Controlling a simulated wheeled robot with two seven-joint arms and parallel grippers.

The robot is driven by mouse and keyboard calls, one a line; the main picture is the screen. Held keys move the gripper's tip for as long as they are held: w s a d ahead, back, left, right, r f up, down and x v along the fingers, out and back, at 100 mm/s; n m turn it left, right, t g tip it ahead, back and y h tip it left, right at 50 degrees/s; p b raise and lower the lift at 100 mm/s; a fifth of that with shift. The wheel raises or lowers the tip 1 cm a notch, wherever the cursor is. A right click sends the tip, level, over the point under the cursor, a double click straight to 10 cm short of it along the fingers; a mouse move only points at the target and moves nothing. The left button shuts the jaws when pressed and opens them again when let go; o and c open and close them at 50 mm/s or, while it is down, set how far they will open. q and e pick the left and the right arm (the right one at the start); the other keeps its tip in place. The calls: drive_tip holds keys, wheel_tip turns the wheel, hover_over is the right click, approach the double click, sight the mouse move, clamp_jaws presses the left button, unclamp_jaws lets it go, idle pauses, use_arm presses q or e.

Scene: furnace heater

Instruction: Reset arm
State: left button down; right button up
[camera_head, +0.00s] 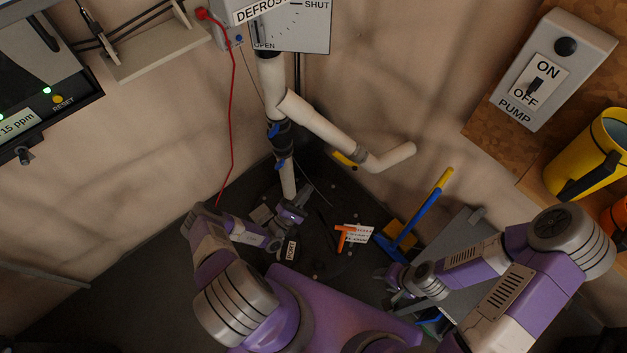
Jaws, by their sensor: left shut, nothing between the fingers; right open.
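My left arm comes in from the left, bent, in purple and grey. My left gripper (297,204) is shut and empty, low near the foot of the white vertical pipe (288,180). I cannot tell whether it touches the pipe. My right arm comes in from the right, bent at the elbow. My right gripper (389,282) is open and empty, low over the dark floor, left of a grey panel. Both grippers look small and partly dark against the floor.
A blue and yellow broom (424,217) leans near the right wall. An orange tool (343,238) and a white printed card (359,233) lie on the floor. A pump switch box (553,70) and a yellow mug (590,158) are at upper right. A red cable (233,110) hangs on the left wall.

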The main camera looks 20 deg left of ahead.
use_arm(q)
drive_tip(key=shift+s+f, duration=0.2)
drive_tip(key=shift+s, duration=0.05)
drive_tip(key=s+d+r+m+g+h, duration=0.1)
drive_tip(key=s+d+m+g+h, duration=0.2)
drive_tip(key=d+m+g+h, duration=0.65)
drive_tip(key=s+d+f+m+g+y, duration=0.1)
drive_tip(key=s+d+m+g+y, duration=0.2)
drive_tip(key=s+d+g, duration=0.35)
drive_tip(key=s+d+f+m+g+y, duration=0.1)
drive_tip(key=s+d+m+g+y, duration=0.2)
drive_tip(key=s+g, duration=0.6)
drive_tip(key=w+a+r+m+t+y+p, duration=0.1)
drive_tip(key=w+a+r+m+t+y, duration=0.1)
drive_tip(key=y, duration=0.4)
drive_tip(key=a+r+m+t, duration=0.1)
drive_tip(key=a, duration=0.1)
drive_tip(key=shift+w+a+r+y, duration=0.3)
drive_tip(key=shift+a+r+y, duration=0.05)
drive_tip(key=shift+a, duration=0.05)
